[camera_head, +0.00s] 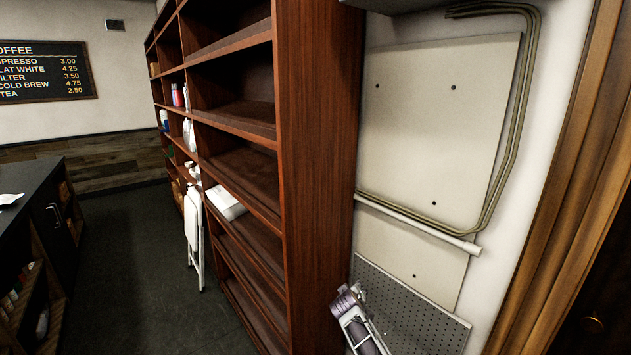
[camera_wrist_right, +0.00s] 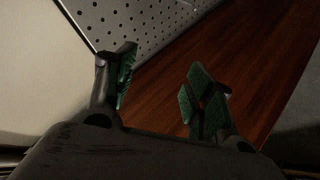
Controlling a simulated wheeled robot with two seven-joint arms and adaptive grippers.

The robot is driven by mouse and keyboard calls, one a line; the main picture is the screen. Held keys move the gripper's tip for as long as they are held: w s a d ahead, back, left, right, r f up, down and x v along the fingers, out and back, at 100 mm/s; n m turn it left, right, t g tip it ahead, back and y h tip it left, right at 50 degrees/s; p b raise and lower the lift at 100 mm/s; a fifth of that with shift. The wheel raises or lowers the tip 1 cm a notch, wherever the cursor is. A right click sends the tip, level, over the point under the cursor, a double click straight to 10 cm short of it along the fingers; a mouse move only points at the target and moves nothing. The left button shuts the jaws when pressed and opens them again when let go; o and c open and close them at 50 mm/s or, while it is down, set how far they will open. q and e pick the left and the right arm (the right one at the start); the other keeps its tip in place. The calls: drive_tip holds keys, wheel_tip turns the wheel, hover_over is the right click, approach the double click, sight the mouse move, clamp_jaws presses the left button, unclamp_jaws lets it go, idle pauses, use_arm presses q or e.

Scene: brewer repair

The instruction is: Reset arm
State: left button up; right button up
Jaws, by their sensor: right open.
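My right gripper (camera_wrist_right: 160,76) is open and empty in the right wrist view, its two dark fingers with green pads spread apart. In the head view my right gripper (camera_head: 347,300) shows small at the bottom, in front of the grey perforated panel (camera_head: 415,318) and close to the side of the wooden shelf unit (camera_head: 318,150). The perforated panel (camera_wrist_right: 150,22) and the reddish wooden side (camera_wrist_right: 240,60) also lie beyond the fingers in the wrist view. I cannot tell whether the gripper touches either. My left gripper is not in view.
Beige wall panels (camera_head: 440,120), bent pipes (camera_head: 515,120) and a white tube (camera_head: 420,225) are on the wall at right. A wooden door frame (camera_head: 565,190) stands beyond. A folded white stool (camera_head: 194,235) leans by the shelves. Dark floor (camera_head: 135,270) is clear before the counter (camera_head: 35,215).

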drive_tip(key=s+d+f+g+y, duration=0.1)
drive_tip(key=s+d+f+g, duration=0.2)
drive_tip(key=s+f, duration=1.35)
drive_tip(key=s+d+f+g+y, duration=0.1)
drive_tip(key=s+d+f+g, duration=0.1)
drive_tip(key=s+f, duration=1.45)
drive_tip(key=s+d+f+m+g, duration=0.1)
drive_tip(key=s+f, duration=0.5)
drive_tip(key=s, duration=0.7)
drive_tip(key=s+d+f+m+g, duration=0.1)
drive_tip(key=s+d+f, duration=0.3)
drive_tip(key=s, duration=0.9)
drive_tip(key=s+d+f+m+g, duration=0.1)
drive_tip(key=s+d+f+g, duration=0.1)
drive_tip(key=s+f, duration=0.6)
drive_tip(key=s+d, duration=0.1)
drive_tip(key=s, duration=0.3)
drive_tip(key=shift+s+f+g+y, duration=0.3)
drive_tip(key=shift+s+f+y, duration=0.05)
drive_tip(key=shift+s+y, duration=0.05)
drive_tip(key=shift+r, duration=0.15)
